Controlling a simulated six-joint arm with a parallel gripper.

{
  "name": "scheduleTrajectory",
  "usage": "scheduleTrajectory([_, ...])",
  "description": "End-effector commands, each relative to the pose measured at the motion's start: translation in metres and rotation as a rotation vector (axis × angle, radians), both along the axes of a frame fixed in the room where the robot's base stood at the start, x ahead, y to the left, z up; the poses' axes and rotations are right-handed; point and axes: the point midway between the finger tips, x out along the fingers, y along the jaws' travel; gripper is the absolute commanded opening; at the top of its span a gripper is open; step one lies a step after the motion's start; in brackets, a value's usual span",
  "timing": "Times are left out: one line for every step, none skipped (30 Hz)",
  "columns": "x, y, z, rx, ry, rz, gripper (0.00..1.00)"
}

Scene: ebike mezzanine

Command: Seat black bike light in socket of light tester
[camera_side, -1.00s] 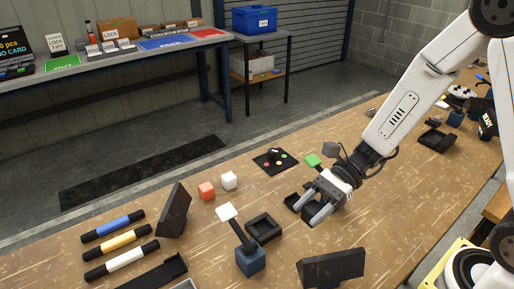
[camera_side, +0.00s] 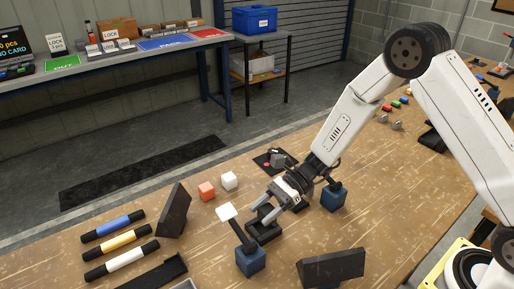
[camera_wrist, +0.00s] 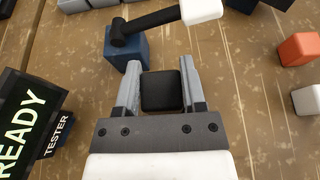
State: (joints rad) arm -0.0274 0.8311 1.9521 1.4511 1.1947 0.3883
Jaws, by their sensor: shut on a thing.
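The black bike light (camera_wrist: 162,90) shows in the wrist view as a dark rounded square between the two grey fingers of my gripper (camera_wrist: 161,88). My gripper (camera_side: 264,212) is shut on it. In the side view the fingers point down over the black square socket (camera_side: 264,234) of the light tester. The fingers and light hide part of the socket. I cannot tell whether the light is above the socket or inside it. The tester's READY screen (camera_wrist: 30,125) stands left in the wrist view; the dark panel (camera_side: 331,268) in the side view appears to be its back.
A blue block (camera_side: 250,262) with a black stick and white tip (camera_side: 227,212) stands close beside the socket. Another blue block (camera_side: 333,198) is to the right. Orange (camera_side: 206,191) and white (camera_side: 228,180) cubes lie behind. Several tubes lie at left.

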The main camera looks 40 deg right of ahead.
Motion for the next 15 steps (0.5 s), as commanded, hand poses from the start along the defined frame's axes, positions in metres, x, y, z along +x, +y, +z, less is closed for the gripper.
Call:
scheduleTrajectory([0.002, 0.001, -0.003, 0.000, 0.000, 0.000, 0.00])
scheduleTrajectory([0.003, 0.001, -0.004, 0.000, 0.001, 0.000, 0.00])
scheduleTrajectory([0.004, 0.002, -0.005, 0.000, 0.001, 0.000, 0.00])
scheduleTrajectory([0.004, 0.002, -0.005, 0.000, 0.000, 0.000, 0.00])
scheduleTrajectory([0.005, 0.002, -0.006, 0.000, 0.000, 0.000, 0.00])
scheduleTrajectory([0.005, 0.002, -0.006, 0.000, 0.000, 0.000, 0.00])
scheduleTrajectory([0.005, 0.002, -0.006, 0.000, 0.000, 0.000, 0.00])
scheduleTrajectory([0.005, 0.002, -0.006, 0.000, -0.001, 0.000, 0.00])
scheduleTrajectory([0.005, 0.002, -0.006, 0.000, 0.000, 0.000, 0.00])
scheduleTrajectory([0.005, 0.002, -0.006, 0.001, 0.000, 0.000, 0.00])
scheduleTrajectory([0.005, 0.002, -0.007, 0.000, 0.000, 0.000, 0.00])
scheduleTrajectory([0.006, 0.002, -0.008, 0.001, -0.001, 0.000, 0.00])
scheduleTrajectory([0.007, 0.003, -0.009, 0.001, 0.000, 0.000, 0.00])
scheduleTrajectory([0.008, 0.003, -0.010, 0.001, 0.000, 0.000, 0.00])
scheduleTrajectory([0.009, 0.004, -0.013, 0.000, 0.001, 0.001, 0.00])
